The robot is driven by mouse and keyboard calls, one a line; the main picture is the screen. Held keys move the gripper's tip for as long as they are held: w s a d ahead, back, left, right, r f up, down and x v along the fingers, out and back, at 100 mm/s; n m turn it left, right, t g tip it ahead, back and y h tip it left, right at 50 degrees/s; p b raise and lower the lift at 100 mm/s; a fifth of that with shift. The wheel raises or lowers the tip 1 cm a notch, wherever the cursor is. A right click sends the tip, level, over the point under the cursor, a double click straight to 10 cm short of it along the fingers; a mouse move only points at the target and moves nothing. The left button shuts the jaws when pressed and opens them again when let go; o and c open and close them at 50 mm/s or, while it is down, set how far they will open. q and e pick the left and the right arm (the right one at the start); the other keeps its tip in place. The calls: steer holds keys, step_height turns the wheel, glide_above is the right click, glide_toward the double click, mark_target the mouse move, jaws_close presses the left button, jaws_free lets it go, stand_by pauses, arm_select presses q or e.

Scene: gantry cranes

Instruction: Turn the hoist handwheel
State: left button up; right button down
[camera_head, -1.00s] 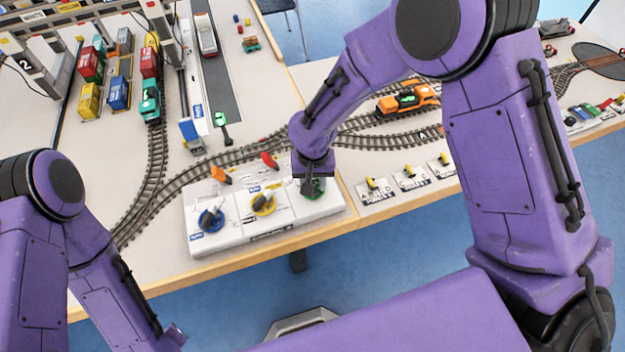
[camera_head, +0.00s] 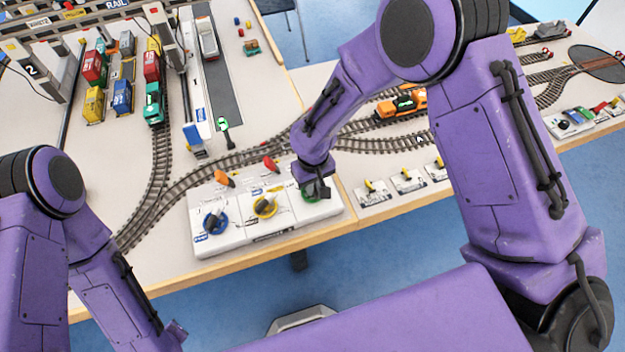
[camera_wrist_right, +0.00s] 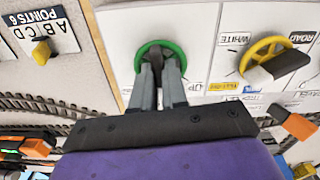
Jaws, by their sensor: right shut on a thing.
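The green handwheel (camera_head: 309,195) sits at the right end of a white control panel (camera_head: 240,243) near the table's front edge. In the right wrist view the green handwheel (camera_wrist_right: 172,50) shows as a ring around the fingertips, with partly covered lettering that seems to read "UP" beside it. My right gripper (camera_wrist_right: 160,68) is shut on a dark part inside the ring, probably its handle; the fingers hide most of it. In the head view my right gripper (camera_head: 316,189) covers much of the wheel. My left arm is at lower left; its gripper is not in view.
A yellow handwheel (camera_head: 264,207) and a blue handwheel (camera_head: 214,222) are on the same panel, left of the green one. Orange lever (camera_head: 224,178) and red lever (camera_head: 271,165) stand behind them. Tracks run behind the panel; an orange locomotive (camera_head: 402,105) stands there.

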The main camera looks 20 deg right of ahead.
steer(key=n+p, duration=0.2)
steer(key=n, duration=0.2)
steer(key=shift+r+n, duration=0.1)
steer(key=shift+n, duration=0.2)
steer(key=shift+n+p, duration=0.45)
steer(key=shift+n, duration=1.45)
steer(key=c, duration=1.2)
jaws_free()
steer(key=shift+o, duration=0.2)
step_height(320, 180, up, 10)
steer(key=b, duration=0.1)
steer(key=shift+r+b, duration=0.15)
steer(key=shift+b, duration=0.15)
